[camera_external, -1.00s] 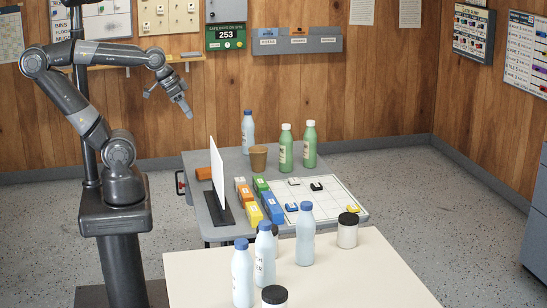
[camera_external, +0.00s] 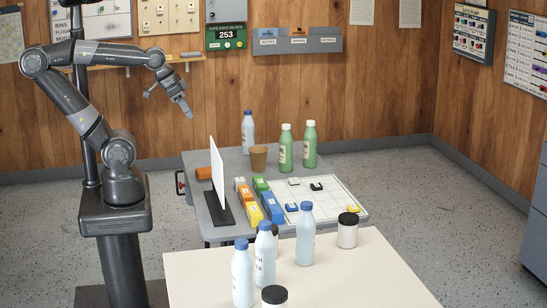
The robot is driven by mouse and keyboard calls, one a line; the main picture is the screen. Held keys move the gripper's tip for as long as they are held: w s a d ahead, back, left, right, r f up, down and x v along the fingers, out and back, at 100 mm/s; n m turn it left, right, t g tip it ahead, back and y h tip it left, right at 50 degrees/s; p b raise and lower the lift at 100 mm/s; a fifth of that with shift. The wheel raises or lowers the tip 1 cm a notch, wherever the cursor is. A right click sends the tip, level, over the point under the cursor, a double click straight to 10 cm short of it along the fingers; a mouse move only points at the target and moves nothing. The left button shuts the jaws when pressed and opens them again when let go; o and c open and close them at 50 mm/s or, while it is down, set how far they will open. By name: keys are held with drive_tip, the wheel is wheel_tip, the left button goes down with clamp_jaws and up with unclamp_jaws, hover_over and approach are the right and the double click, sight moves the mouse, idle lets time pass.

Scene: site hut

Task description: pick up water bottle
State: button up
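Several pale bottles with blue caps are in view, and I cannot tell which is the water bottle. One pale blue bottle (camera_external: 248,135) stands upright at the back of the grey table. A second bottle (camera_external: 305,238) stands on the cream table in front, and two more, a labelled bottle (camera_external: 264,262) and a bottle (camera_external: 242,278), stand to its left. My gripper (camera_external: 168,104) hangs in the air left of and above the grey table, pointing down. Its fingers look spread apart with nothing between them. It is clear of every bottle.
Two green bottles (camera_external: 286,152) and a brown cup (camera_external: 258,160) stand on the grey table (camera_external: 202,161). An upright white panel (camera_external: 217,178), coloured blocks (camera_external: 272,207) and a white grid board (camera_external: 325,195) are there too. Dark-lidded jars (camera_external: 347,235) share the cream table (camera_external: 360,278).

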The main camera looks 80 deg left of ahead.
drive_tip(key=shift+o, duration=0.4)
drive_tip(key=o, duration=0.8)
